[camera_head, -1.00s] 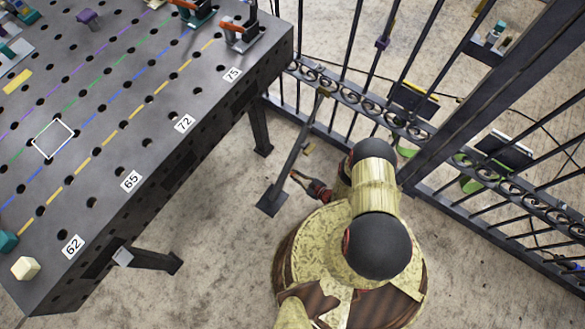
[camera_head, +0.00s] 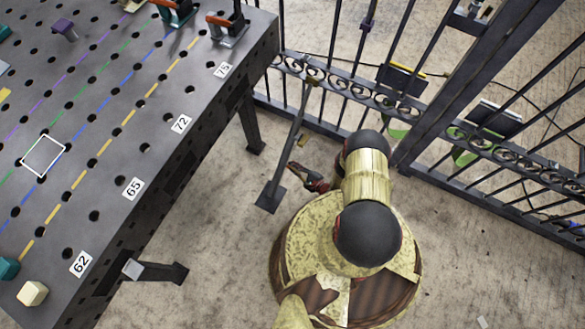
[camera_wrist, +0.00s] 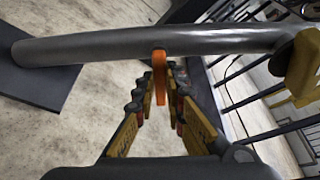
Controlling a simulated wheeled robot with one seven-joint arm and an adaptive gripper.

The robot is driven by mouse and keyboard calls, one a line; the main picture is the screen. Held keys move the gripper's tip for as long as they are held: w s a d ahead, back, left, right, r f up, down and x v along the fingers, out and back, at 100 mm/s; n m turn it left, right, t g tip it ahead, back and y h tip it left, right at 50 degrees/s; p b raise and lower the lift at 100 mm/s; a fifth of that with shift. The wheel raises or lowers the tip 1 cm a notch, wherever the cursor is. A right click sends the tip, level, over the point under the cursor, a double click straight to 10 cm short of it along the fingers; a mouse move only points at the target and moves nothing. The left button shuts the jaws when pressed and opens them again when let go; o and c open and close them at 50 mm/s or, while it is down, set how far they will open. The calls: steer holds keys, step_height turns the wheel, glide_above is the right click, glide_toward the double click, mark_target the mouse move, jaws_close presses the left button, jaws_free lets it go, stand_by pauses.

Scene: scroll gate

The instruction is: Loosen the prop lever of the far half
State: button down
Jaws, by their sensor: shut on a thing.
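The prop is a grey bar (camera_head: 285,150) that slants from the scrollwork rail of the gate (camera_head: 350,90) down to a dark square foot plate (camera_head: 270,198) on the floor. In the wrist view the bar (camera_wrist: 100,46) crosses above my fingertips. The orange prop lever (camera_wrist: 159,72) hangs from the bar's underside between my yellow-padded fingers. My gripper (camera_wrist: 165,100) is shut on this lever, close below the bar. In the head view my gripper (camera_head: 308,178) is small and beside the bar's lower part; the lever is hard to make out there.
A dark perforated table (camera_head: 120,130) with clamps fills the left, its leg (camera_head: 250,120) close to the prop. A thick gate post (camera_head: 450,110) and more railing stand to the right. Bare concrete floor (camera_head: 215,240) is free between the table and my base.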

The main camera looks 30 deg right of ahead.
steer(key=c, duration=1.8)
jaws_free()
steer(key=shift+c, duration=0.2)
steer(key=v, duration=0.7)
steer(key=shift+s, duration=0.25)
